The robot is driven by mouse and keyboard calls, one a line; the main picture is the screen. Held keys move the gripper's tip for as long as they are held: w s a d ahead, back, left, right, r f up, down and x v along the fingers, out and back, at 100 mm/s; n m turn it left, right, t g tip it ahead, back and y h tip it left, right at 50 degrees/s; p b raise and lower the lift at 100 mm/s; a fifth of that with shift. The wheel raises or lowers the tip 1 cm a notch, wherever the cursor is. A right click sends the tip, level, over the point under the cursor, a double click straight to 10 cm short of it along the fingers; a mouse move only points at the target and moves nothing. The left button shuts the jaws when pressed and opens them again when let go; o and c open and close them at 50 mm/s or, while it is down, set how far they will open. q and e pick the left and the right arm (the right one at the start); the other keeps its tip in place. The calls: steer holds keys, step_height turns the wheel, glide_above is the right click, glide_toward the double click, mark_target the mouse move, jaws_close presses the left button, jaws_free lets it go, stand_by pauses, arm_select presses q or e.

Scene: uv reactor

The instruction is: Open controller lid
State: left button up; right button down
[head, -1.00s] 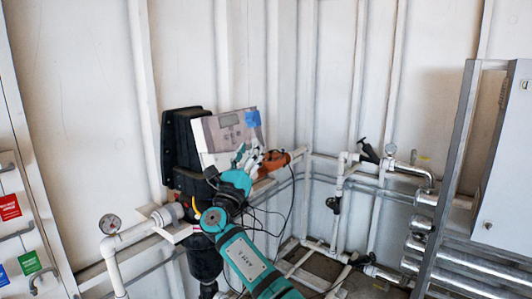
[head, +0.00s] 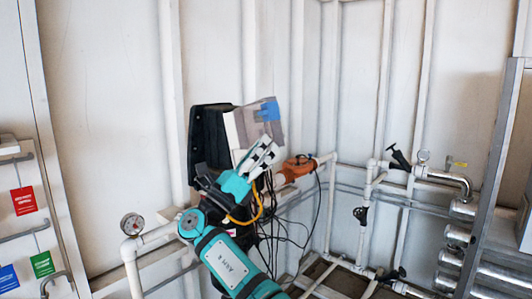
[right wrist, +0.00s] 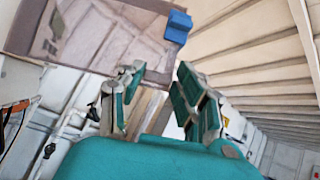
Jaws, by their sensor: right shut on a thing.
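The controller is a white box (head: 231,128) in front of a black housing (head: 207,140) near the corner. Its grey, see-through lid (head: 252,134) stands at an angle to the box, with a blue piece (head: 268,113) at its upper part. In the right wrist view the lid (right wrist: 95,38) fills the upper left, with the blue piece (right wrist: 178,26) at its edge. My right gripper (head: 264,154) is at the lid's lower right, its fingers shut on the lid; the exact contact is hard to see. The fingers also show in the right wrist view (right wrist: 158,88). My left gripper is not in view.
An orange-handled valve (head: 298,167) sits on the white pipe just right of the gripper. Loose black cables (head: 285,232) hang below. A pressure gauge (head: 132,224) stands at the left, and a grey metal frame (head: 497,170) at the far right.

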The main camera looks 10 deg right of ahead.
mark_target(258, 105)
steer(key=shift+a+r, duration=0.1)
steer(key=shift+r, duration=0.05)
steer(key=c, duration=1.2)
jaws_free()
steer(key=shift+o, duration=1.2)
steer(key=shift+w+a, duration=0.1)
steer(key=shift+w, duration=0.05)
step_height(258, 105, up, 10)
steer(key=shift+f, duration=0.15)
